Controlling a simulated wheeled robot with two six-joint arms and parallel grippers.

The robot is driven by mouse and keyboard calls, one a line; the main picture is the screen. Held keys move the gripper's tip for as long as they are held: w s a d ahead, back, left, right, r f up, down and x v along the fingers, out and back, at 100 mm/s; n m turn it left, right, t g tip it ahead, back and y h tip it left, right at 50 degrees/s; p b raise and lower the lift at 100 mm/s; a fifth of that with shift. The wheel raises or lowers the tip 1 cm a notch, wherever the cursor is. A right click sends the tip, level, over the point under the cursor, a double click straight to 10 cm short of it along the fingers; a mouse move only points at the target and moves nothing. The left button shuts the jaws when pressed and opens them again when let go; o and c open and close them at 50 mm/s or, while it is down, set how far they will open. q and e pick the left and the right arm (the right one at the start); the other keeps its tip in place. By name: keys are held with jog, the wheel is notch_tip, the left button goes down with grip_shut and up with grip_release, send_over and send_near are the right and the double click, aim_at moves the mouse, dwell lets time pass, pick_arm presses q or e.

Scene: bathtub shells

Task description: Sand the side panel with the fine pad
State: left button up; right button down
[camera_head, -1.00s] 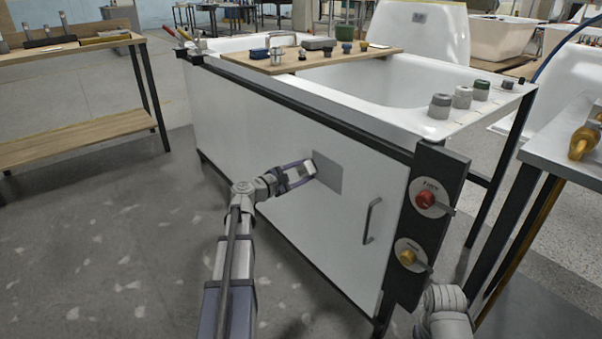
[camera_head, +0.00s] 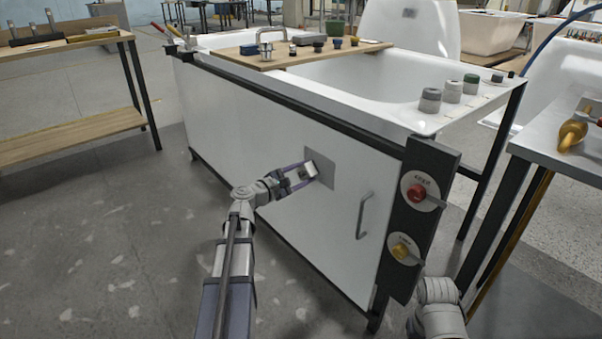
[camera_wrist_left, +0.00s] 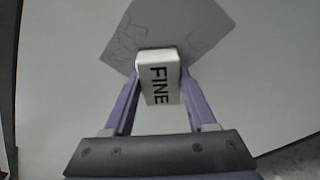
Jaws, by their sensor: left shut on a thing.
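The white side panel (camera_head: 260,145) of the bathtub frame carries a grey square patch (camera_head: 321,166). In the left wrist view the patch (camera_wrist_left: 200,25) shows fine crack-like lines. My left gripper (camera_head: 309,172) is shut on a white block marked FINE, the fine pad (camera_wrist_left: 158,82). The pad's far end is at the lower left part of the patch and overlaps it in the picture; whether it touches cannot be told. My right arm shows at the bottom right of the head view, but its gripper is out of view.
A handle (camera_head: 364,215) sits on the panel right of the patch. A dark post with a red knob (camera_head: 416,193) and a yellow knob (camera_head: 401,250) stands beyond it. A board (camera_head: 270,58) with several small items lies across the tub. A metal table (camera_head: 560,145) stands at right.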

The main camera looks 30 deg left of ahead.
aim_at(310, 177)
pick_arm(q)
jog(key=shift+s+d, duration=0.25)
jog(key=shift+d, duration=0.5)
jog(key=shift+s+d, duration=0.25)
jog(key=shift+d, duration=0.5)
jog(key=shift+s+d, duration=0.4)
jog(key=shift+d, duration=0.5)
jog(key=shift+s+d, duration=0.4)
jog(key=shift+d, duration=0.45)
jog(key=shift+r, duration=0.15)
notch_tip(310, 177, up, 2)
jog(key=shift+w+p, duration=0.15)
jog(key=shift+p, duration=1)
jog(key=shift+a, duration=0.1)
jog(key=shift+w+a, duration=0.1)
